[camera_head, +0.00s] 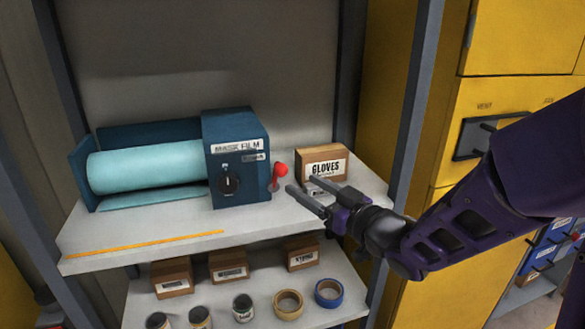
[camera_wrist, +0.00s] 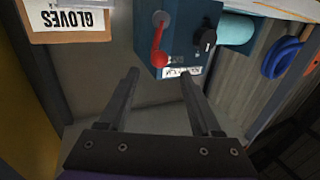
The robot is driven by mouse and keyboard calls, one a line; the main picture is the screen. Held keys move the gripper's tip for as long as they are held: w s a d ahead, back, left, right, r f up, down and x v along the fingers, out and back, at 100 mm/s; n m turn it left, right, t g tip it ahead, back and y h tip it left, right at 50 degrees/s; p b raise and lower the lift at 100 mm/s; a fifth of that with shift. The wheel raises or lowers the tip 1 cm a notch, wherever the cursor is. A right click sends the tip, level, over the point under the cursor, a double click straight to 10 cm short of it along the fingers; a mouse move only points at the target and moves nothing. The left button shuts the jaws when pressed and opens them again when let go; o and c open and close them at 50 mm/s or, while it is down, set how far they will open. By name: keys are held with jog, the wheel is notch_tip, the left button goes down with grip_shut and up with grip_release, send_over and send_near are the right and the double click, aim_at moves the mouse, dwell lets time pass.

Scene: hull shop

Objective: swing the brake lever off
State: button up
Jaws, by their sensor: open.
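The red brake lever (camera_head: 280,170) is on the right side of a dark blue film dispenser (camera_head: 238,160) on the upper shelf. Its round knob is at the upper end. In the wrist view, which is upside down, the lever (camera_wrist: 157,42) runs from a pale pivot to its red knob. My gripper (camera_head: 302,185) is open and empty, just right of the lever in the head view. In the wrist view, the lever lies beyond the fingertips (camera_wrist: 160,76), in line with the gap between them. No contact with it shows.
A GLOVES box (camera_head: 321,163) stands behind my gripper on the upper shelf. The dispenser holds a light blue roll (camera_head: 147,166) and has a black knob (camera_head: 229,184). A yellow strip (camera_head: 145,245) lies along the front edge. Boxes, cans and tape rolls (camera_head: 288,304) fill the lower shelf.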

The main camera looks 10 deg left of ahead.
aim_at(284, 174)
jog(key=x, duration=0.9)
grip_shut()
jog(key=shift+s+a+f, duration=0.1)
dwell(1.1)
